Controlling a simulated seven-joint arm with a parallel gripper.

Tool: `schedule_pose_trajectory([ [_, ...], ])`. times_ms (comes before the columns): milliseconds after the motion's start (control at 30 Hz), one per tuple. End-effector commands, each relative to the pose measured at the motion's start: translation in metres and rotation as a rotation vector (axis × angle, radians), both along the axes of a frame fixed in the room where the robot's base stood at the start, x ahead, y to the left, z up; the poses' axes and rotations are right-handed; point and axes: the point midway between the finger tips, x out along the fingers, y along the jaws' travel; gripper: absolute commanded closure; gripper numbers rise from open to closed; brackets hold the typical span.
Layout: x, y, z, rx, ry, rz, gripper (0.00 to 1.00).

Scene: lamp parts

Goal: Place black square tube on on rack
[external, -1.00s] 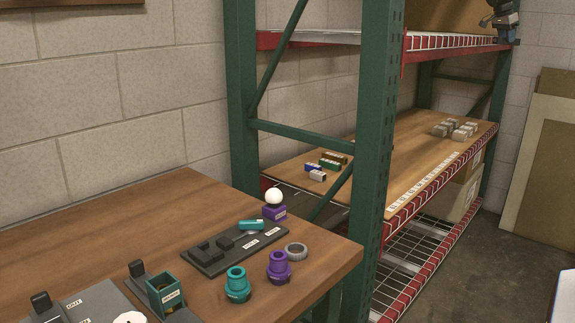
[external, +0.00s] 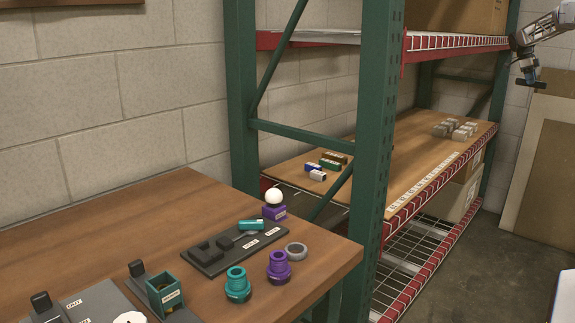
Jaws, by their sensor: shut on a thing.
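My gripper (external: 528,76) is at the upper right of the external view, at the far end of the rack and in front of the far wall. It is shut on a small dark piece, which looks like the black square tube (external: 536,84); its shape is hard to make out at this size. The rack (external: 374,140) has green posts and red beams. Its middle shelf has a wooden board (external: 398,150). Several small square tubes (external: 327,164) in brown, green, blue and white lie at the near left of that board. My gripper is apart from the board, to its right.
The board's middle is clear. A wooden table (external: 110,220) with lamp parts stands at the front left. Flat panels (external: 545,165) lean on the far wall.

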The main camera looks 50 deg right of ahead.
Motion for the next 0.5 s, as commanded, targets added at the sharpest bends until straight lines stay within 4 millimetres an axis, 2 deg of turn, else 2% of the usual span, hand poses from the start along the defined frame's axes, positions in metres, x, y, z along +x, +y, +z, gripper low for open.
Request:
schedule_pose_trajectory([
  [200, 0.034, -0.008, -0.046, 0.001, 0.002, -0.055, 0.98],
  [500, 0.092, -0.005, -0.112, 0.002, 0.001, -0.093, 0.98],
])
